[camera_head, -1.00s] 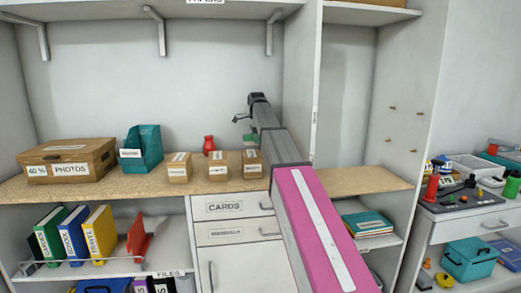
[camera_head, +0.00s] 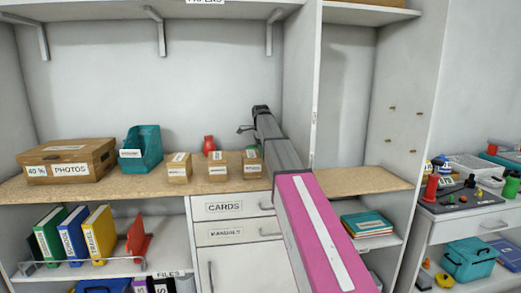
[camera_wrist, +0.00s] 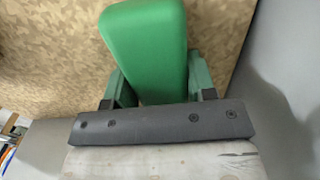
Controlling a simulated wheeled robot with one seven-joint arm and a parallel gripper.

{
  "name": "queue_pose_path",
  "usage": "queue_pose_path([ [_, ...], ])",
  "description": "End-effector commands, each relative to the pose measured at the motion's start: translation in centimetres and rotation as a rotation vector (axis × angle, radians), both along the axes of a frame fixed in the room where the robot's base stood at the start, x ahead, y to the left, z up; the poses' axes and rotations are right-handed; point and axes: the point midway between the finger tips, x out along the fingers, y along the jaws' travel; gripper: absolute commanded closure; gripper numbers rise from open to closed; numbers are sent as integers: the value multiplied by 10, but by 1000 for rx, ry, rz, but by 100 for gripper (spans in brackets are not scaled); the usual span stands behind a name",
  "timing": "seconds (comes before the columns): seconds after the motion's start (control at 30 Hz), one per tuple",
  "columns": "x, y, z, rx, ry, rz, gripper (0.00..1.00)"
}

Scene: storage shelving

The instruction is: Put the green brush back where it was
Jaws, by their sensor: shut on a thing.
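The green brush (camera_wrist: 145,45) fills the upper middle of the wrist view, with its smooth rounded green body between the two fingers. My gripper (camera_wrist: 160,88) is shut on it. The speckled wooden counter (camera_wrist: 60,60) lies behind the brush in that view; whether the brush touches it I cannot tell. In the head view my gripper (camera_head: 246,130) is at the back of the counter, behind the small cardboard boxes, and the brush is mostly hidden there.
A teal file holder (camera_head: 141,149) and a PHOTOS box (camera_head: 68,161) stand further left. A vertical divider panel (camera_head: 299,85) is close on the right.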

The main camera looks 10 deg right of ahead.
Motion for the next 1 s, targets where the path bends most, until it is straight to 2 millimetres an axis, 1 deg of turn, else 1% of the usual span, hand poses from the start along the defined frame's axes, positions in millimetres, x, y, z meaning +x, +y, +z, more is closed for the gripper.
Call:
queue_pose_path([
  [0.03, 0, 0, -1, 0, 0, 0, 46],
  [0.07, 0, 0, -1, 0, 0, 0, 36],
  [0.1, 0, 0, -1, 0, 0, 0, 24],
  [0.4, 0, 0, 0, 0, 0, 0, 24],
  [0.53, 1, 0, 9, 0, -1, 0, 24],
  [0.67, 1, 0, 30, 0, -2, 0, 24],
  [0.8, 2, 0, 59, 0, -3, 0, 24],
  [1.0, 1, 0, 96, 0, -2, 0, 24],
])
